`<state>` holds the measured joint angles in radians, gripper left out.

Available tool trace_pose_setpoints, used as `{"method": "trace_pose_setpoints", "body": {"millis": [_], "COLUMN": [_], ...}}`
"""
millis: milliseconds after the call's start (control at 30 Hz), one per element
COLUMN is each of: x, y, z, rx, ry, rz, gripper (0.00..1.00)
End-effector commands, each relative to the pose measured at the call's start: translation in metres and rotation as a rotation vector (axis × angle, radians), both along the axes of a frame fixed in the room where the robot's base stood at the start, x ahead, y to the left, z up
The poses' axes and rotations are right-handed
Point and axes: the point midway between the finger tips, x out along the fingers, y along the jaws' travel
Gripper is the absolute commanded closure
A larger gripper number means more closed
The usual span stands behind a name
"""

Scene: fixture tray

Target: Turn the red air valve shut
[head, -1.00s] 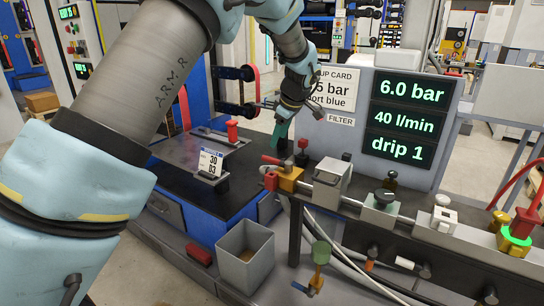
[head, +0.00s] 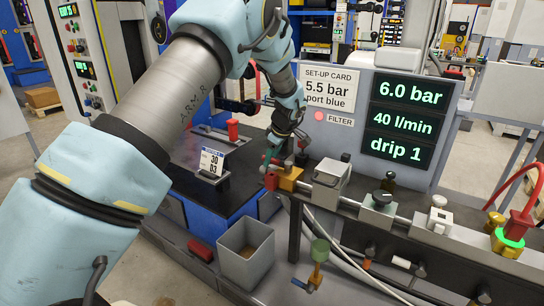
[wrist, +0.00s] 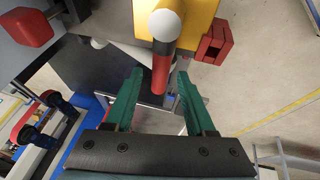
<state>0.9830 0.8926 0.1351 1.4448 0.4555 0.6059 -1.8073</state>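The air valve has a yellow body (head: 290,178) at the left end of the manifold rail. In the wrist view the yellow body (wrist: 192,18) is at the top, and its red lever (wrist: 159,72) with a pale round end points down the picture. My gripper (wrist: 160,74) has two green fingers, spread apart, one on each side of the lever. A gap shows on both sides, so it is open and not clamped. In the head view my gripper (head: 268,157) is low at the valve, and the lever is mostly hidden behind it.
A display panel (head: 409,117) reads 6.0 bar, 40 l/min, drip 1. Beside it a set-up card (head: 329,92) reads 5.5 bar, port blue. Other fittings line the rail (head: 400,218) to the right. A grey bin (head: 245,252) stands below; a red-topped post (head: 232,130) stands left.

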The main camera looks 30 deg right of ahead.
Motion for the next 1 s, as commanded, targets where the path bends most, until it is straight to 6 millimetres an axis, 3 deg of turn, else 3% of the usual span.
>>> {"method": "trace_pose_setpoints", "body": {"millis": [67,467,1000], "x": [0.0000,0.0000,0.0000], "y": [0.0001,0.0002,0.0002], "z": [0.0001,0.0002,0.0003], "rx": [0.000,0.000,0.000], "ry": [0.000,0.000,0.000], "rz": [0.000,0.000,0.000], "gripper": [0.55,1.00,1.00]}}
